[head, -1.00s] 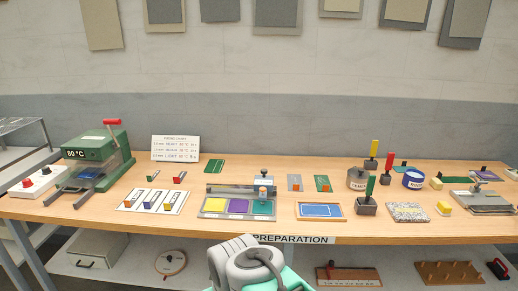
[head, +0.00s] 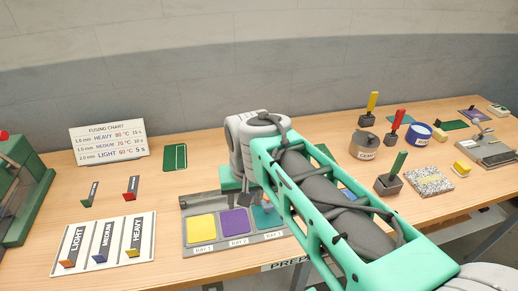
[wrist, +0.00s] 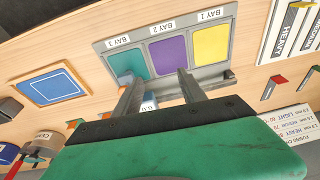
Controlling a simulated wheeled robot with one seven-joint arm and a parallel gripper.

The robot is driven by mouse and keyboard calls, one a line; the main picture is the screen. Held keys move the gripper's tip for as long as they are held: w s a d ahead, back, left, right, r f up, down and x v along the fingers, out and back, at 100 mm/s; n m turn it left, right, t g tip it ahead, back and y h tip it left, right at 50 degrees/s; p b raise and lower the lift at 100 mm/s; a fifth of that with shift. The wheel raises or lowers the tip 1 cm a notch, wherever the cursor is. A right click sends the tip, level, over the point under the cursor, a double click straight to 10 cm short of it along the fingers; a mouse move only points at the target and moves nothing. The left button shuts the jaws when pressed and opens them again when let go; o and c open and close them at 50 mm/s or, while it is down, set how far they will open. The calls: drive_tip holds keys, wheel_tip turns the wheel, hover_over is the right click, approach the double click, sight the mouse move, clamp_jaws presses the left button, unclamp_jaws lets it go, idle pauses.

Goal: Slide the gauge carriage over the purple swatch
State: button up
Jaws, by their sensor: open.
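The swatch tray (head: 232,242) holds a yellow swatch in bay 1, the purple swatch (head: 234,222) in bay 2 and a teal swatch in bay 3. The purple swatch also shows in the wrist view (wrist: 168,52), uncovered, between teal and yellow. My gripper (wrist: 158,78) is open above the tray's rail side, one finger near the teal swatch and the other near the purple one. A pale, blue-marked block, apparently the gauge carriage (wrist: 149,104), shows partly between the fingers; the rest is hidden. My arm hides most of that area in the head view.
A card with light, medium and heavy slots (head: 105,247) lies left of the tray. A blue-topped panel (wrist: 48,87) lies beyond bay 3. The fusing chart (head: 108,140) stands behind. Stamps and a tin (head: 365,144) stand to the right.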

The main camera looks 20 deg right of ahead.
drive_tip(key=w+d+r+m+g+p, duration=0.1)
drive_tip(key=w+d+r+m, duration=0.1)
drive_tip(key=w+d+m, duration=0.1)
drive_tip(key=w+d+r+m+p, duration=0.1)
drive_tip(key=w+d+r+m, duration=0.1)
drive_tip(key=w+d+r, duration=0.1)
drive_tip(key=w+d+r+m+g+p, duration=0.1)
drive_tip(key=w+d+r+m, duration=0.1)
drive_tip(key=w, duration=0.3)
drive_tip(key=shift+w+d+r+m+g, duration=0.15)
drive_tip(key=shift+w+d+m+g, duration=0.2)
drive_tip(key=shift+d+m, duration=0.4)
drive_tip(key=shift+w+f, duration=0.1)
drive_tip(key=shift+f, duration=0.15)
wheel_tip(320, 180, down, 7)
drive_tip(key=shift+a+f+p, duration=0.1)
drive_tip(key=shift+f+p, duration=0.05)
drive_tip(key=shift+p, duration=0.4)
drive_tip(key=shift+c, duration=0.3)
clamp_jaws()
